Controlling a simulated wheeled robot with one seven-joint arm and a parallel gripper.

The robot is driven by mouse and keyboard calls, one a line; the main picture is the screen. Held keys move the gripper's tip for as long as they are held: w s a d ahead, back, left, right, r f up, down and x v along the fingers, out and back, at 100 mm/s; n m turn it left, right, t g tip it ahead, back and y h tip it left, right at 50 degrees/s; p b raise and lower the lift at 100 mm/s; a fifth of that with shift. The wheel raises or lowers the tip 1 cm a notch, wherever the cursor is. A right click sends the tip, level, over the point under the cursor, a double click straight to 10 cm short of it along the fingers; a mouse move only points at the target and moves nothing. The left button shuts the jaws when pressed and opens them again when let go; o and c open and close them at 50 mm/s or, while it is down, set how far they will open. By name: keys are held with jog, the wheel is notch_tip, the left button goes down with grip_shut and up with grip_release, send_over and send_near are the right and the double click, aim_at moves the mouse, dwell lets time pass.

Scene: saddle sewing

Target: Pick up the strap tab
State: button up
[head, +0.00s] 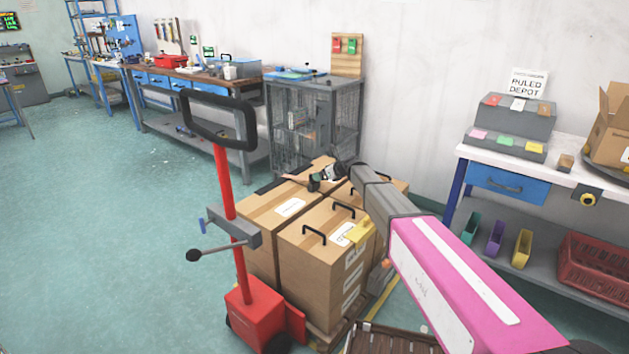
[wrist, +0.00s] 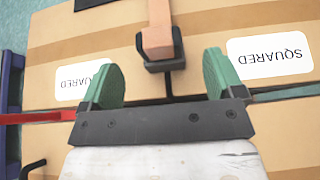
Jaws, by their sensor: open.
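The strap tab (wrist: 157,28) is a flat brown-pink strip at the top middle of the wrist view. Its lower end lies at a black bracket or handle (wrist: 165,62) on top of a cardboard box; I cannot tell whether it passes through it. My gripper (wrist: 162,72) is open, with its two green fingers apart on either side of the bracket and nothing between them touching either finger. The tab lies ahead of the fingers, roughly centred between them. In the head view my gripper (head: 322,180) is over the far boxes, and the tab is too small to make out surely.
Several cardboard boxes (head: 318,262) with black handles stand on a pallet. A red pallet truck (head: 228,190) with a tall handle stands to their left. A wire cage cabinet (head: 318,120) is behind. A white-topped bench (head: 545,165) is at the right. Floor at the left is clear.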

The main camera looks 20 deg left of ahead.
jog(key=x, duration=0.5)
jog(key=shift+w+a+r, duration=0.15)
jog(key=shift+a, duration=0.4)
jog(key=c, duration=1)
